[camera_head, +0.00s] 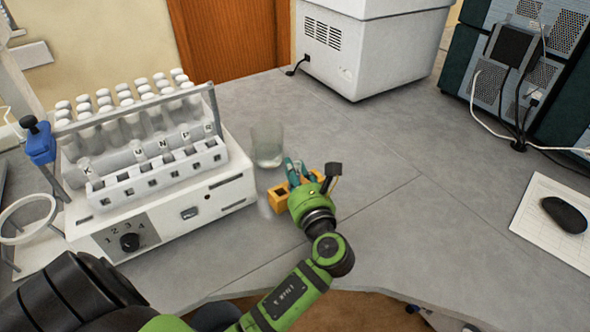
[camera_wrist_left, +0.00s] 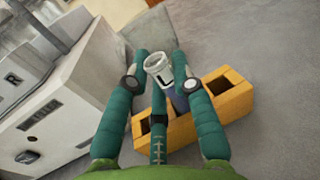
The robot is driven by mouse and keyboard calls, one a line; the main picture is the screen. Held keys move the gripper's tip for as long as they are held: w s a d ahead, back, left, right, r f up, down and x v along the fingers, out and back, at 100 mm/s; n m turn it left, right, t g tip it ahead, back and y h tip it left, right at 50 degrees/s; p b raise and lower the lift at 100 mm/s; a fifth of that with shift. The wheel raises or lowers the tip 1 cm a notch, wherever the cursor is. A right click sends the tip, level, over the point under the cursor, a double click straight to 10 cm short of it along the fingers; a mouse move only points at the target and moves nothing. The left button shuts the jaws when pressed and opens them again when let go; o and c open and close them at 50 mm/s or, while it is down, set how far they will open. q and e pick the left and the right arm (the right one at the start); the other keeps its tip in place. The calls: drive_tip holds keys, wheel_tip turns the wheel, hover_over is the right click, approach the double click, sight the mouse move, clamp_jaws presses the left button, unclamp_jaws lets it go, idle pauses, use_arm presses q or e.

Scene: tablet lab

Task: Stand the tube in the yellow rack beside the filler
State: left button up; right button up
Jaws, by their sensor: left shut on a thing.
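The tube (camera_wrist_left: 160,68) has a white cap marked L and shows in the left wrist view between my left fingers. My left gripper (camera_wrist_left: 160,88) is shut on it near the cap. The tube's lower part lies over the middle of the yellow rack (camera_wrist_left: 238,97); I cannot tell whether its end is inside a hole. Open square holes show on both sides of it. In the head view the yellow rack (camera_head: 276,203) is partly hidden by my left gripper (camera_head: 301,172), and the tube is not clear there. My right gripper is not in view.
A white machine (camera_head: 215,190) with a dial and rows of capped tubes stands left of the rack. A clear glass beaker (camera_head: 267,147) stands just behind the rack. A black mouse (camera_head: 565,214) lies on a white pad at right. The bench right of the rack is clear.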

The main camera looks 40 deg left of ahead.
use_arm(q)
drive_tip(key=o, duration=0.9)
drive_tip(key=v, duration=1.2)
